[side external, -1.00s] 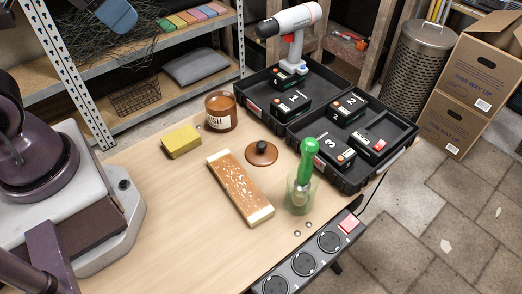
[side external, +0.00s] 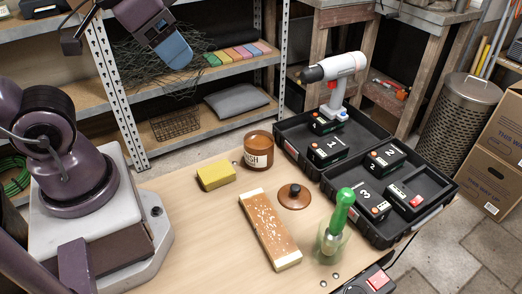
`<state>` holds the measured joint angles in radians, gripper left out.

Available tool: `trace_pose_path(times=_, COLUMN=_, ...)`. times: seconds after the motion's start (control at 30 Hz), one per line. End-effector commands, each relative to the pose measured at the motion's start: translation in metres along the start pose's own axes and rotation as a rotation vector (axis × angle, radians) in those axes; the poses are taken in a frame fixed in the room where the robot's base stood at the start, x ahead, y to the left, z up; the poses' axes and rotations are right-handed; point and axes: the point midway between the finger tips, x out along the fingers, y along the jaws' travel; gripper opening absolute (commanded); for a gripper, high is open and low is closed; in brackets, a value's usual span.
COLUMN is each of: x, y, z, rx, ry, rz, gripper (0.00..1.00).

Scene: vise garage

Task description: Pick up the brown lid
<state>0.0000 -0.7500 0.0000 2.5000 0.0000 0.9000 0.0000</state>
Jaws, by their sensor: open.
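The brown lid (side external: 294,196) is a round disc with a dark knob on top. It lies flat on the wooden table, between the brown jar and the long brown-and-cream block. Nothing covers it. My gripper (side external: 72,42) shows only in part at the top left edge, well above and to the left of the lid. It is open and touches nothing on the table; its fingertips are not clearly seen. The amber jar (side external: 258,152) with a pale label stands behind and left of the lid.
A yellow sponge (side external: 215,175) lies left of the lid. The long block (side external: 270,231) lies in front. A glass holding a green-handled tool (side external: 333,240) stands at front right. A black case (side external: 430,218) with numbered boxes and a drill is at right. The table's left front is clear.

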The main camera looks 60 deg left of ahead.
Motion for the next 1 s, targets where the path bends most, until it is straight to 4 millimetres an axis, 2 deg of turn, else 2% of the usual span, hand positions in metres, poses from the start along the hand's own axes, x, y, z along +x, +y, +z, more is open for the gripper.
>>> trace_pose_path(times=0.27, x=0.001, y=0.002, z=0.000, rx=0.008, ry=-0.005, rz=0.004, gripper=0.57)
trace_pose_path(times=0.47, x=0.030, y=0.011, z=0.001, rx=0.044, ry=-0.153, rz=0.029, gripper=0.57)
trace_pose_path(times=0.57, x=0.054, y=0.020, z=-0.007, rx=0.044, ry=-0.256, rz=0.046, gripper=0.57)
trace_pose_path(times=0.67, x=0.082, y=0.029, z=-0.018, rx=-0.029, ry=-0.343, rz=0.043, gripper=0.57)
trace_pose_path(times=0.87, x=0.148, y=0.050, z=-0.034, rx=-0.300, ry=-0.484, rz=-0.035, gripper=0.57)
trace_pose_path(times=1.0, x=0.201, y=0.063, z=-0.039, rx=-0.559, ry=-0.538, rz=-0.143, gripper=0.57)
